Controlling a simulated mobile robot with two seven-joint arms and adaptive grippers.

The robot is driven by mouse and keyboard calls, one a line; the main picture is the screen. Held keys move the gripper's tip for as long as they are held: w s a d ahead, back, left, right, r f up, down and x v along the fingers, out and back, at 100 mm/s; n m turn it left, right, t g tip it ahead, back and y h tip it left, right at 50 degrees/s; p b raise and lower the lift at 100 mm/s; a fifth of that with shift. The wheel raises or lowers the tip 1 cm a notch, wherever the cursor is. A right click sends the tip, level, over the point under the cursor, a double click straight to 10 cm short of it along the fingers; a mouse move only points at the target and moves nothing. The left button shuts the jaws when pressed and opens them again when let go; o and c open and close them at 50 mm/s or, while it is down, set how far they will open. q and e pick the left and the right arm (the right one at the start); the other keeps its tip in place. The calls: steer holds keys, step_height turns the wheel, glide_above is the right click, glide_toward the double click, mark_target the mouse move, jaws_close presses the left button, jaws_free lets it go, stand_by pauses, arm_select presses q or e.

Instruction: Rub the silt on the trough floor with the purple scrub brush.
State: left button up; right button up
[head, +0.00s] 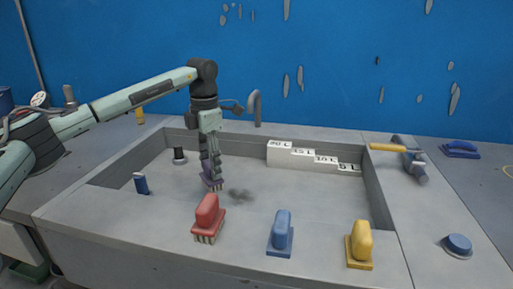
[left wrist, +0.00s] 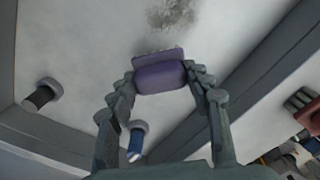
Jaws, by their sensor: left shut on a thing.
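My left gripper (head: 212,172) is shut on the purple scrub brush (head: 213,184) and points down into the trough (head: 372,192). In the left wrist view the purple brush (left wrist: 160,76) sits between the two fingers (left wrist: 162,85). The silt (head: 240,194) is a dark grey smudge on the trough floor, just right of the brush in the head view. The silt (left wrist: 172,12) also shows beyond the brush at the top of the left wrist view. The brush is low, near the floor; I cannot tell whether its bristles touch it. My right gripper is not in view.
Red (head: 207,216), blue (head: 280,233) and yellow (head: 360,245) brushes stand along the front ledge. A stepped white block (head: 312,157) is at the trough's back right. A dark cylinder (head: 180,155) and a blue one (head: 141,184) are at the left. A tap (head: 254,108) stands behind.

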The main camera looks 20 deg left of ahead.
arm_select(q)
steer(key=shift+r, duration=2.05)
